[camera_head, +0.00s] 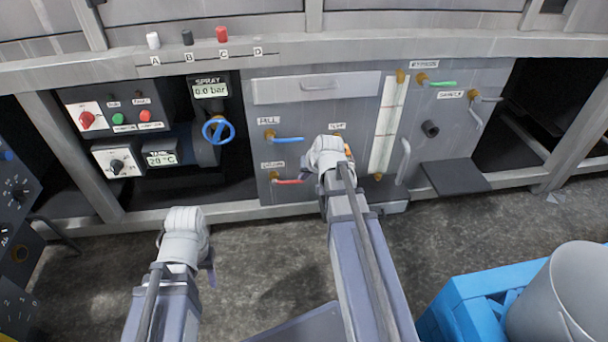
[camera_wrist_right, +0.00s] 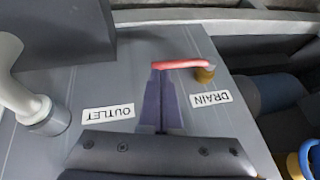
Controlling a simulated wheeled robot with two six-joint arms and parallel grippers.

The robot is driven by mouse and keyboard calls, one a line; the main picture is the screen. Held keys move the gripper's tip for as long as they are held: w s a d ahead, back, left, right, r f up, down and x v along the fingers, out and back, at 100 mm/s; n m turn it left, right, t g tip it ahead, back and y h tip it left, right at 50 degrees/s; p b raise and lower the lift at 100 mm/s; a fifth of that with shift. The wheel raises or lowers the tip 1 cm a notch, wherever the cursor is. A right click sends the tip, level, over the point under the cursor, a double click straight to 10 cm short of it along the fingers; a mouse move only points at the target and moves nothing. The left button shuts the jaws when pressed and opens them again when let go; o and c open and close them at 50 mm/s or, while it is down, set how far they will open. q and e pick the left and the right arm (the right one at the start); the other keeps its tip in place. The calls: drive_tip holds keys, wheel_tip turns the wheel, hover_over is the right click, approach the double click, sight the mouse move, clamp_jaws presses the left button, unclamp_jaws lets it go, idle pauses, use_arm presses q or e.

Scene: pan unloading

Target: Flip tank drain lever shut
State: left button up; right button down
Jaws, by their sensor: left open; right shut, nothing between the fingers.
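The drain lever is a red handle (camera_head: 288,181) on a brass pivot, low on the grey panel. It lies about level, its free end pointing right. In the right wrist view, which is upside down, the red handle (camera_wrist_right: 180,65) shows near the DRAIN label (camera_wrist_right: 211,98). My right gripper (camera_wrist_right: 160,75) is shut and empty, its fingertips at the handle's free end. I cannot tell if they touch it. In the head view my right wrist (camera_head: 328,158) hides the fingertips. My left gripper (camera_head: 210,265) is open, low and well left of the lever, mostly hidden by its wrist.
A blue lever (camera_head: 288,140) sits above the red one. An outlet pipe (camera_wrist_right: 38,115) stands beside the right fingers in the wrist view. A sight gauge (camera_head: 387,130), other valves and a grey ledge (camera_head: 456,177) are further right. A blue crate (camera_head: 465,300) holds a grey bucket (camera_head: 565,300).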

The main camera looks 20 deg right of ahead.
use_arm(q)
drive_tip(key=shift+s+d+r+p, duration=0.1)
drive_tip(key=shift+s+r+p, duration=0.05)
drive_tip(key=shift+r+p, duration=2.4)
use_arm(e)
drive_tip(key=s+d+r, duration=0.6)
drive_tip(key=s, duration=0.1)
drive_tip(key=shift+b, duration=0.3)
use_arm(q)
drive_tip(key=shift+r, duration=0.3)
use_arm(e)
drive_tip(key=shift+s, duration=0.1)
drive_tip(key=s+a+r+n+g+h+p, duration=0.1)
drive_tip(key=s+a+r+n+g+p, duration=0.2)
drive_tip(key=a, duration=0.7)
drive_tip(key=s+a+r+n+g+p, duration=0.15)
drive_tip(key=s+a+r+p, duration=0.35)
drive_tip(key=a, duration=0.5)
drive_tip(key=s+a+r+n+g+h+p, duration=0.1)
drive_tip(key=s+a+r+n+g+p, duration=0.3)
drive_tip(key=a, duration=0.6)
use_arm(q)
wheel_tip(320, 180, up, 51)
drive_tip(key=p, duration=3.9)
use_arm(e)
wheel_tip(320, 180, up, 36)
drive_tip(key=s+t, duration=0.1)
drive_tip(key=t, duration=0.1)
drive_tip(key=shift+m, duration=0.35)
